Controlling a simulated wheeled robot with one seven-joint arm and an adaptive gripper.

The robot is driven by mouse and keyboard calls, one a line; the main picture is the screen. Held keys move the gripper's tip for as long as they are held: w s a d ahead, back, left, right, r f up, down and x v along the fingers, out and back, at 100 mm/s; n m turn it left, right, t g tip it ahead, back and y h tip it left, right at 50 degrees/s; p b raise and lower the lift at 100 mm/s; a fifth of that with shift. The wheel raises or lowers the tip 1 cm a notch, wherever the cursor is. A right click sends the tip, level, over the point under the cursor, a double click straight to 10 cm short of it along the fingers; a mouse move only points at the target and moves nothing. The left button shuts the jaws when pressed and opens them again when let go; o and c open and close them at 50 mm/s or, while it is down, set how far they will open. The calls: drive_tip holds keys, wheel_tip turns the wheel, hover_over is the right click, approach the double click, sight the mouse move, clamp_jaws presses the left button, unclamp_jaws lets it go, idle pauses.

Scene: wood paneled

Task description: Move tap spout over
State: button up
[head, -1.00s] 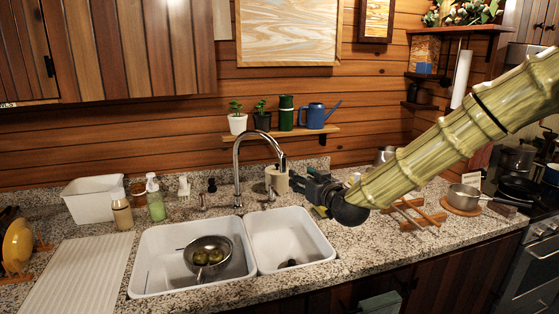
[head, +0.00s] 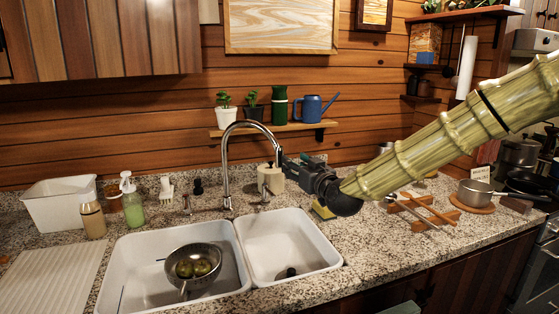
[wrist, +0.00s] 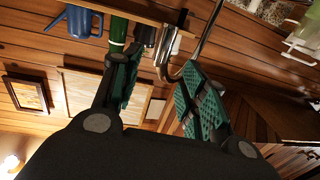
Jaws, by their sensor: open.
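The chrome tap spout (head: 226,160) rises behind the double sink in the head view and arches to the right. Its downturned end hangs above the right basin's back edge. My gripper (head: 285,168) is beside that end, on its right. In the wrist view the spout's curved end (wrist: 168,58) shows between the two green-padded fingers of my open gripper (wrist: 155,82). The fingers stand apart on either side of it in the picture. I cannot tell whether either one touches it. The sink (head: 240,254) has two white basins; the spout stands behind the divider between them.
A colander (head: 208,286) with green items sits in the left basin. Soap bottles (head: 132,202) and a white tub (head: 62,205) stand left of the tap. A beige container (head: 270,180) is just behind the spout end. A shelf (head: 300,129) with plants and a watering can is above.

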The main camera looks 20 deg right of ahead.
sight(281, 155)
drive_tip(key=shift+w+a+p, duration=0.3)
drive_tip(key=shift+w+p, duration=0.1)
drive_tip(key=shift+w, duration=1.4)
drive_tip(key=shift+w+a+p, duration=0.35)
drive_tip(key=shift+w+p, duration=0.05)
drive_tip(key=shift+w, duration=1.35)
drive_tip(key=shift+w+a+p, duration=0.3)
drive_tip(key=shift+w+p, duration=0.1)
drive_tip(key=shift+w, duration=1.4)
drive_tip(key=shift+r, duration=0.1)
clamp_jaws()
